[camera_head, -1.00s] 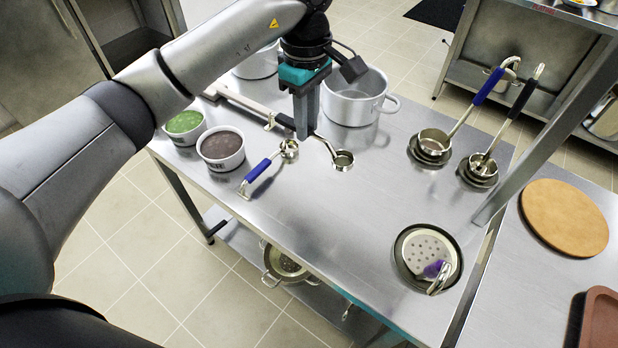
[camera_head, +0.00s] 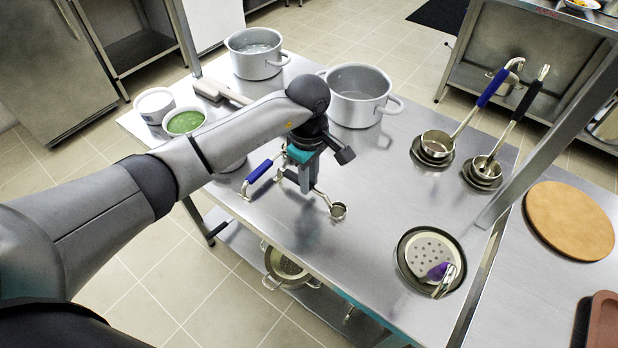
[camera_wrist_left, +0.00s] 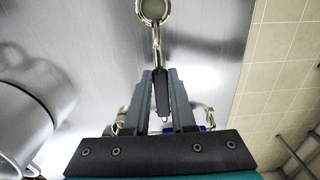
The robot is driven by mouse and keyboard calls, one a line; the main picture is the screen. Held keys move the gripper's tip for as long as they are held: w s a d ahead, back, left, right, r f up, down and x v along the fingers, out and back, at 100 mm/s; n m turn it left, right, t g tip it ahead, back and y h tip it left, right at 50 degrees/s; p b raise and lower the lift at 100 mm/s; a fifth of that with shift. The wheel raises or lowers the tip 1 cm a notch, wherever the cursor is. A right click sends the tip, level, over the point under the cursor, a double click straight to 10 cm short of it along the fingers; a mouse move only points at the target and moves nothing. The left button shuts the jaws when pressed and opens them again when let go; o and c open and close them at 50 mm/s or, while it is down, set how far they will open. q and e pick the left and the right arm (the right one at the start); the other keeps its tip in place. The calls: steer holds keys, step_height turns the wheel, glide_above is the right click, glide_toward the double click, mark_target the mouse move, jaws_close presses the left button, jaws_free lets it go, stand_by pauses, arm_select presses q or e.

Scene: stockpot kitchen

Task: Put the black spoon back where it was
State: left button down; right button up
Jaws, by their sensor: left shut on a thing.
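My left gripper (camera_head: 304,186) is shut on the dark handle of the black spoon. The spoon's small round metal bowl (camera_head: 338,211) points right and toward the front edge of the steel table. In the left wrist view the black handle (camera_wrist_left: 161,92) sits between the two fingers, with the metal neck and bowl (camera_wrist_left: 153,10) beyond them. The spoon is low over the tabletop; I cannot tell whether it touches. A blue-handled spoon (camera_head: 262,171) lies just left of the gripper, its bowl partly hidden behind it. My right gripper is not in view.
Two pots (camera_head: 256,53) (camera_head: 358,95) stand at the back. Bowls with green (camera_head: 185,122) and white contents (camera_head: 154,104) are at left. Ladles in stacked cups (camera_head: 434,148) (camera_head: 482,172) and a plate with a skimmer (camera_head: 430,262) are at right. The table's middle right is clear.

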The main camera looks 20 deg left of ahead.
arm_select(q)
steer(key=shift+r, duration=0.1)
steer(key=c, duration=0.7)
jaws_free()
steer(key=shift+c, duration=0.2)
step_height(320, 180, up, 12)
